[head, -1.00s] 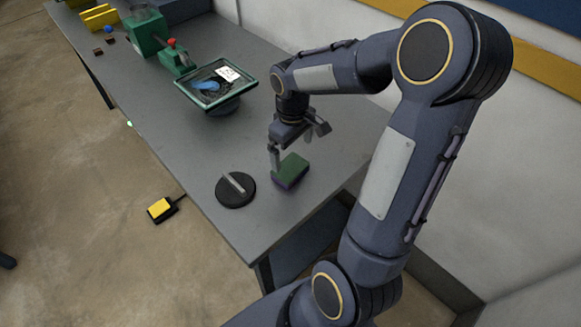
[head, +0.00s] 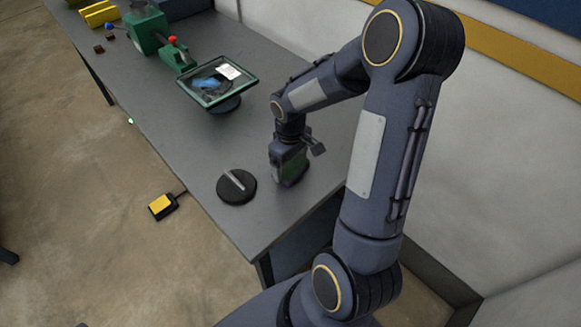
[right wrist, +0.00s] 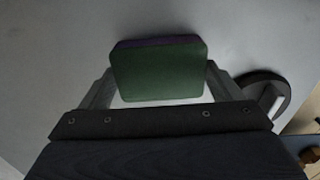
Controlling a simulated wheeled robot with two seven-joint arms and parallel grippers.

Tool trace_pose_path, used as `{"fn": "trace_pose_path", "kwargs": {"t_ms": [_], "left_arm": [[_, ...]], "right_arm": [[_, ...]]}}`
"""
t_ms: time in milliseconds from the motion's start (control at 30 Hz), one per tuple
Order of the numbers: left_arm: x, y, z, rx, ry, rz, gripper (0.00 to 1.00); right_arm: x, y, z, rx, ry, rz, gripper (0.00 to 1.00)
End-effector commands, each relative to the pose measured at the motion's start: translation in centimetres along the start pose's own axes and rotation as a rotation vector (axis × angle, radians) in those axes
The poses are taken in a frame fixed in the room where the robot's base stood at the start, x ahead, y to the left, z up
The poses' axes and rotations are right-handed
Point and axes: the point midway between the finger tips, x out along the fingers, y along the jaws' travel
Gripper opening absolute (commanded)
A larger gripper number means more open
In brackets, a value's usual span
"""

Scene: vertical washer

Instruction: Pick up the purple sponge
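The sponge (head: 292,168) has a green upper layer and a purple lower layer. It is at the near end of the grey table, partly hidden by my right gripper (head: 297,150). In the right wrist view the sponge (right wrist: 160,75) shows its green face, with a thin purple strip along the far edge. The fingers of my right gripper (right wrist: 160,80) are spread wide, one on each side of the sponge and close to its edges. I see no clear grip on it. My left gripper is not in view.
A black disc with a grey bar (head: 237,187) lies left of the sponge. Farther back on the table (head: 250,222) stand a green-framed tray (head: 217,102) and a green machine (head: 150,32). A yellow pedal (head: 161,206) is on the floor. The wall is at right.

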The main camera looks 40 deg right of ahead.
Motion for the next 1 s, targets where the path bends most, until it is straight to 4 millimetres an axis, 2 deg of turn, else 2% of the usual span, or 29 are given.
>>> {"fn": "trace_pose_path", "kwargs": {"t_ms": [433, 567, 667, 1000], "left_arm": [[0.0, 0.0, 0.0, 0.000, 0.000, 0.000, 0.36], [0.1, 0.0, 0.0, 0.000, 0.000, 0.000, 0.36], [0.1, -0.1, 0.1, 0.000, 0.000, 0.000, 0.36], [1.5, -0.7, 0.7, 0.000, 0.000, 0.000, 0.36]], "right_arm": [[-0.4, 0.0, 0.0, 0.000, 0.001, 0.001, 0.64], [-1.5, 0.0, -0.1, 0.000, 0.003, 0.002, 0.64], [-3.1, 0.1, -0.1, 0.000, 0.006, 0.002, 0.64], [-9.4, -5.8, -2.1, -0.009, 0.005, 0.001, 0.64]]}}
